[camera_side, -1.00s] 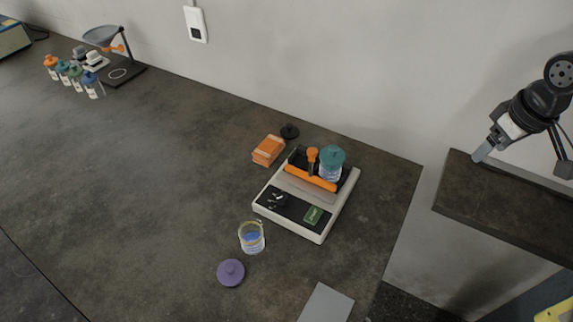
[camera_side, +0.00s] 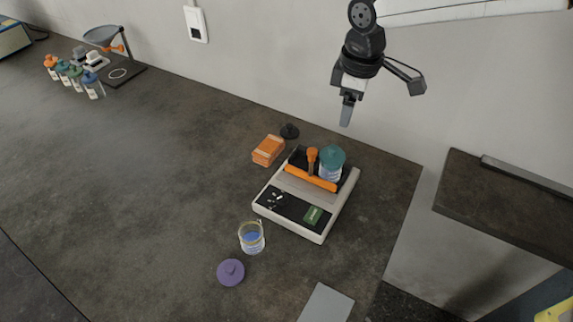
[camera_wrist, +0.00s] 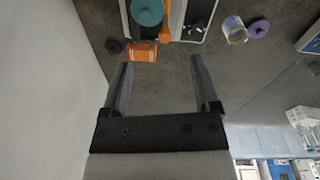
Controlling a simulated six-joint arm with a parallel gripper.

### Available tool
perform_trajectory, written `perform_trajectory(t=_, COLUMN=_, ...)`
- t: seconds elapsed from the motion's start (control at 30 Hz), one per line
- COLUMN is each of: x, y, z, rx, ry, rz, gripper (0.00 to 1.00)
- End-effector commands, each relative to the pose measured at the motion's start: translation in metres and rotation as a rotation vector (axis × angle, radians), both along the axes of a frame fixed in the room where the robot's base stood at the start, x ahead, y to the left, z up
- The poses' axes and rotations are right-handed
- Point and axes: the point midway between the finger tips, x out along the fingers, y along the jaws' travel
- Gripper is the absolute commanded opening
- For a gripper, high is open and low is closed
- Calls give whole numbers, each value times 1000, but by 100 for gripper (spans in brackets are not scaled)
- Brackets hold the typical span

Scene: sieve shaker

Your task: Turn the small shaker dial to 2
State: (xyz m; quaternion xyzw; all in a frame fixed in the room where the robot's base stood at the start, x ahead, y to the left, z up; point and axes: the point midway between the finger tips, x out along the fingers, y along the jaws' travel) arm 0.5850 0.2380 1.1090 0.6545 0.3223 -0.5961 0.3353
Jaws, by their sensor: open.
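The small shaker (camera_side: 339,217), a white-edged device with a dark front panel, stands near the table's right side. Its dial (camera_side: 275,199) is a small dark knob area with white marks at the panel's left; the setting is too small to read. The shaker's edge shows at the top of the wrist view, with the dial area (camera_wrist: 196,27) there. My gripper (camera_side: 346,112) is open and empty, up and behind the shaker near the wall, well apart from the dial. Both fingers of my gripper (camera_wrist: 160,70) show spread in the wrist view.
A teal-lidded jar (camera_side: 332,160) sits on the shaker behind an orange clamp bar (camera_side: 311,180). An orange box (camera_side: 268,150) and black knob-like piece (camera_side: 289,131) lie behind it. An open jar (camera_side: 251,238) and purple lid (camera_side: 231,272) stand in front. The table's left middle is clear.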

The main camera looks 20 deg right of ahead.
Motion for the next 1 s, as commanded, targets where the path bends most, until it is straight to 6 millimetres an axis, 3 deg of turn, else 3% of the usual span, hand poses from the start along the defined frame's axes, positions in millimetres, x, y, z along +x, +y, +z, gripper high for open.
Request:
perform_trajectory(t=0.03, x=3, y=17, z=-4, rx=-6, ry=6, rz=47, gripper=79)
perform_trajectory(t=0.2, x=7, y=59, z=-11, rx=-24, ry=21, rz=177, gripper=79)
perform_trajectory(t=0.4, x=6, y=89, z=-16, rx=-36, ry=30, rz=269, gripper=79)
perform_trajectory(t=0.83, x=0, y=131, z=-28, rx=-54, ry=46, rz=399, gripper=79)
perform_trajectory(t=1.0, x=0, y=128, z=-66, rx=-54, ry=49, rz=394, gripper=79)
